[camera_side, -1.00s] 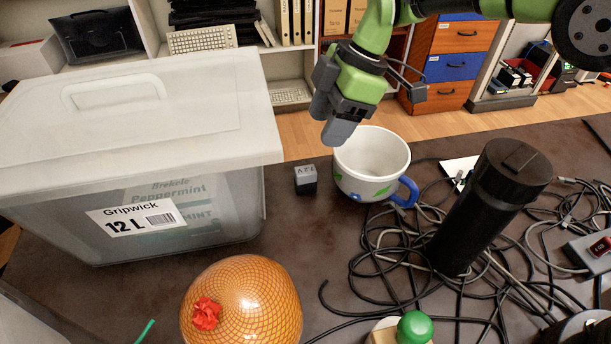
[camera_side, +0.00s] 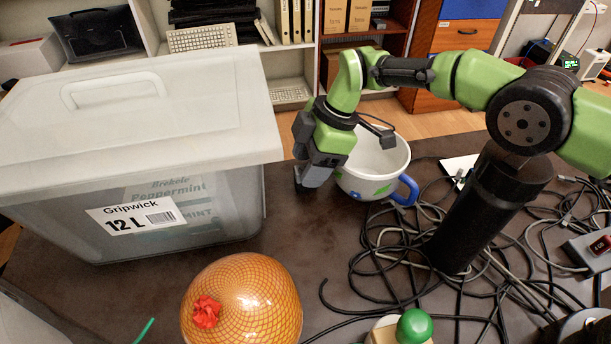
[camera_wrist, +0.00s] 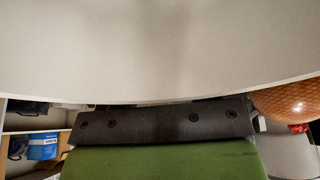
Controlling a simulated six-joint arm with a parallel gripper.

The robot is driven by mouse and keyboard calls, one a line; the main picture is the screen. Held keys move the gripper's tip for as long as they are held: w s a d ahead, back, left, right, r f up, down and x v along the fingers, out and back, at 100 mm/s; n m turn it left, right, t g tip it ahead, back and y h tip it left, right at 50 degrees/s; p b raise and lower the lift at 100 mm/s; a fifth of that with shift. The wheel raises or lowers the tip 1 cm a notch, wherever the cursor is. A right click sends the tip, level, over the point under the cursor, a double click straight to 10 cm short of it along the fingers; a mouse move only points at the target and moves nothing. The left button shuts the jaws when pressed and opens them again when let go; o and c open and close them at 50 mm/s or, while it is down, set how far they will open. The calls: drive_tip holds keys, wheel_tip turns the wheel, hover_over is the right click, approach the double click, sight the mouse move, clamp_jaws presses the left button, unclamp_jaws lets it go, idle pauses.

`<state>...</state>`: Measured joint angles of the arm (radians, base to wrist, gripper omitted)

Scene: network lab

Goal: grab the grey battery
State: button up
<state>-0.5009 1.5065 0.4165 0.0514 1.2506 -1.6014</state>
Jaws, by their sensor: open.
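My gripper (camera_side: 308,180) is open and low over the dark table, just left of the mug, pointing down. The grey battery, a small block with a dark lower part in the earlier side view, is now hidden behind or between my fingers at that spot. I cannot tell whether the fingers touch it. In the wrist view a large pale surface, probably the mug (camera_wrist: 160,50), fills the upper part, and the battery cannot be made out.
The white mug (camera_side: 365,178) with a blue handle stands close on the right. A lidded storage box (camera_side: 75,230) is to the left. A black cylinder (camera_side: 470,225) stands among tangled cables (camera_side: 385,265). An orange patterned round object (camera_side: 245,300) is in front.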

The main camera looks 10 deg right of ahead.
clamp_jaws()
